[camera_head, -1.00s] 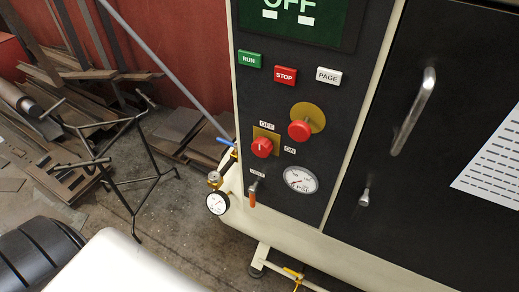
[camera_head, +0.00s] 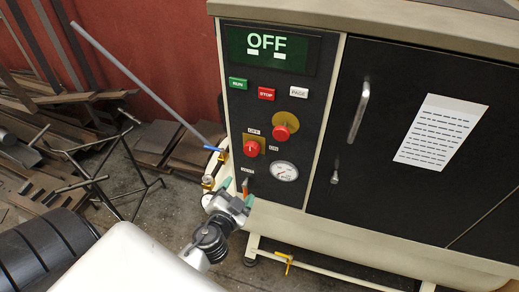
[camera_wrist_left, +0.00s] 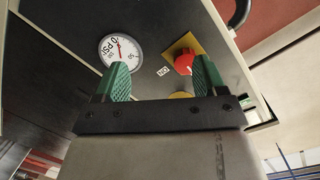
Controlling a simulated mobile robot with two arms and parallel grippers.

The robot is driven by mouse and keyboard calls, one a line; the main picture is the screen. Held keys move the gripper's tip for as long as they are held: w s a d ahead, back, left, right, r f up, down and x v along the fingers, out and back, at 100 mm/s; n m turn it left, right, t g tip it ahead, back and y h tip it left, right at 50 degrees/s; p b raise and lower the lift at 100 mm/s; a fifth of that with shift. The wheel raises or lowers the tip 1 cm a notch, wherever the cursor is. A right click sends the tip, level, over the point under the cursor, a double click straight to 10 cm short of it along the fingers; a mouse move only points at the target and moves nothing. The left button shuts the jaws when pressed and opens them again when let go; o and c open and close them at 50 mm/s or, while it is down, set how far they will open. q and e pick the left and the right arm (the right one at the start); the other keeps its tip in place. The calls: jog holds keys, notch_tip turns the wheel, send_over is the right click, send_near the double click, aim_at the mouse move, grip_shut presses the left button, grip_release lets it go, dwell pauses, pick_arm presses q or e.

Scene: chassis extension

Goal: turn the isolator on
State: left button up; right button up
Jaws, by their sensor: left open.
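The isolator is a red rotary knob (camera_head: 251,148) on a yellow plate with OFF and ON labels, low on the black control panel. Its white mark points up toward the OFF label. The display (camera_head: 267,48) reads OFF. My left gripper (camera_head: 238,196), with green fingers, is open and empty, below the knob and in front of the panel's lower edge. My right gripper is not in view.
A red mushroom button (camera_head: 283,132) sits right of the knob, with a pressure gauge (camera_head: 285,171) below. A door handle (camera_head: 359,110) protrudes at right. A metal stand (camera_head: 110,175) and scrap lie at left.

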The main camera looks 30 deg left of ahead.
pick_arm(q)
jog(key=t, duration=0.1)
send_near(251, 151)
jog(key=p+x, duration=0.3)
jog(key=x, duration=0.6)
jog(key=shift+w+p, duration=0.25)
jog(key=shift+p, duration=0.05)
jog(key=shift+w+a, duration=0.1)
jog(key=shift+w, duration=0.35)
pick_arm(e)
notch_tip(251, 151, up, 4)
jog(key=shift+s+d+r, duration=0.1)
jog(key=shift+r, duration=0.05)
pick_arm(q)
jog(key=c, duration=0.9)
